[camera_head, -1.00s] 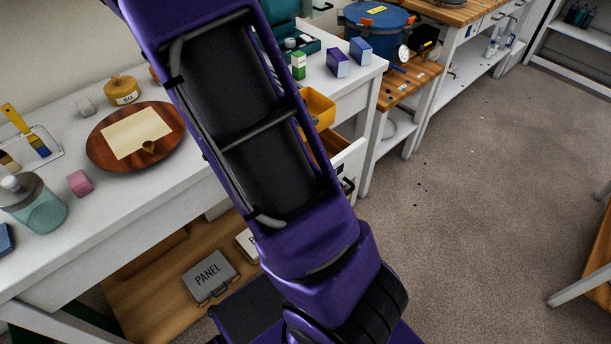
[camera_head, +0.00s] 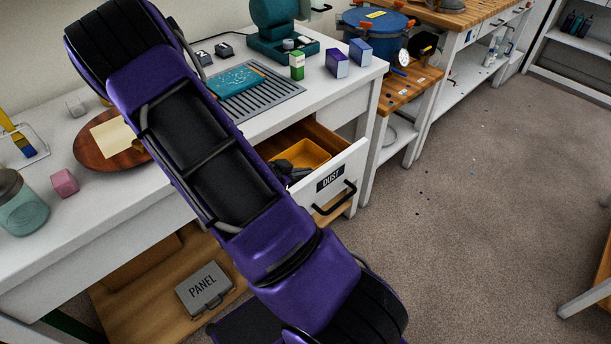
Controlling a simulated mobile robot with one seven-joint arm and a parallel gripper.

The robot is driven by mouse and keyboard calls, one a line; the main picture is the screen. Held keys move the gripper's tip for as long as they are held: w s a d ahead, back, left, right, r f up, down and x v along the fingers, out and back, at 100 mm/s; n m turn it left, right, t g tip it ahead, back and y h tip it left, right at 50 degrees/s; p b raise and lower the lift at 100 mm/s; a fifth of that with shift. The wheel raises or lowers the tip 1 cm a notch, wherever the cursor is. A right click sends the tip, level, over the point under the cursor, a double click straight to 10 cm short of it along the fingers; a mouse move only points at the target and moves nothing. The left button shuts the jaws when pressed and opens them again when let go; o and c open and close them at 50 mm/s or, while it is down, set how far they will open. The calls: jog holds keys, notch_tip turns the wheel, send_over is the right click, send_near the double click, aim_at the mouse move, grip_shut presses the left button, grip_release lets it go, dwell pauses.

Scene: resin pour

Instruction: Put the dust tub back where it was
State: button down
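The dust tub, an orange-yellow open tray (camera_head: 303,153), sits low within the open drawer (camera_head: 329,178) labelled DUST. Its near left side is partly hidden by my gripper. My gripper (camera_head: 291,170), dark and small in view, is at the drawer, against or just beside the tub's near edge. My arm hides much of the gripper, so I cannot tell whether its fingers are closed on the tub's rim or whether the tub rests on the drawer bottom.
The white bench (camera_head: 350,82) above the drawer holds a slotted grey tray (camera_head: 262,102), a teal machine (camera_head: 280,30) and small boxes. A PANEL case (camera_head: 204,288) lies on the lower shelf. A black handle (camera_head: 335,199) sticks out from the drawer front.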

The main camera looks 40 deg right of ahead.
jog(key=shift+f, duration=0.1)
jog(key=c, duration=1.5)
grip_release()
jog(key=shift+f, duration=0.2)
jog(key=o, duration=0.4)
jog(key=shift+r, duration=0.25)
jog(key=p+v, duration=0.3)
jog(key=v, duration=0.9)
